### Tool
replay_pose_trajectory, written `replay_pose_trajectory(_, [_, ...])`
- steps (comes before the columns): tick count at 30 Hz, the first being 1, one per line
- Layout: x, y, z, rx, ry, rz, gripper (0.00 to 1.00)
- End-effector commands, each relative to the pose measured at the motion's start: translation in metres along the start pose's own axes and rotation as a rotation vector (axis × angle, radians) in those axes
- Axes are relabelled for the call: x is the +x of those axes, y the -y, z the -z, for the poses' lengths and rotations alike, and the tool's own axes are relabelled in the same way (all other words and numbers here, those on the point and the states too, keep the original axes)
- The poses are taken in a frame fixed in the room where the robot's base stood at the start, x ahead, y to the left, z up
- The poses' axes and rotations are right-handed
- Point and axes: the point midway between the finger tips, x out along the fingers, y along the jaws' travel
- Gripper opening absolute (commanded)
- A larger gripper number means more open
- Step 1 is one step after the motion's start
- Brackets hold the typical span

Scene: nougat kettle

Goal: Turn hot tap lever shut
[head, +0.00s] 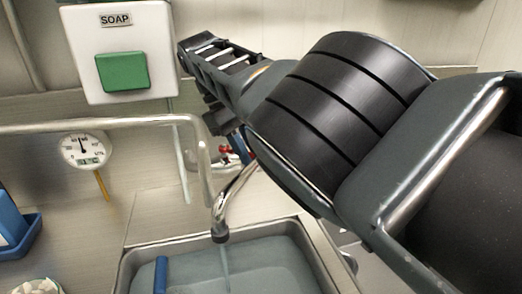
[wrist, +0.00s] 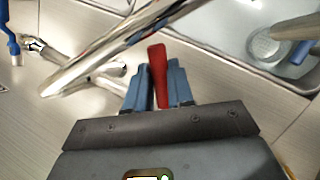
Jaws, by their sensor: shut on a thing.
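The red hot tap lever (wrist: 158,72) stands between the two blue fingertips of my gripper (wrist: 159,88) in the wrist view. My gripper is shut on the lever. In the head view a small red part (head: 224,150) shows behind my arm; my arm hides most of the tap and gripper there. The chrome spout (head: 221,212) hangs over the sink, and a thin stream of water (head: 226,262) falls from it. A blue lever (wrist: 12,38) shows at the far left of the wrist view, apart from my gripper.
The sink (head: 130,262) holds water and a blue-handled thing (head: 161,274). A chrome pipe crosses close above my fingers in the wrist view (wrist: 105,48). A soap dispenser (head: 122,40) and a dial thermometer (head: 84,150) are on the left.

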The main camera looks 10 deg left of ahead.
Motion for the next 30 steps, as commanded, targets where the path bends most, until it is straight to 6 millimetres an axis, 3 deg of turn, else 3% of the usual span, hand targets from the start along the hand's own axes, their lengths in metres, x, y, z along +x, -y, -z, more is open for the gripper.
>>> replay_pose_trajectory(20, [-0.0058,0.0091,0.0041,0.021,-0.004,0.009,0.00])
replay_pose_trajectory(21, [-0.0058,0.0091,0.0041,0.021,-0.004,0.009,0.26])
replay_pose_trajectory(28, [-0.0046,0.0088,0.0037,0.021,-0.001,0.009,0.47])
replay_pose_trajectory(30, [-0.0044,0.0087,0.0036,0.022,0.000,0.009,0.47])
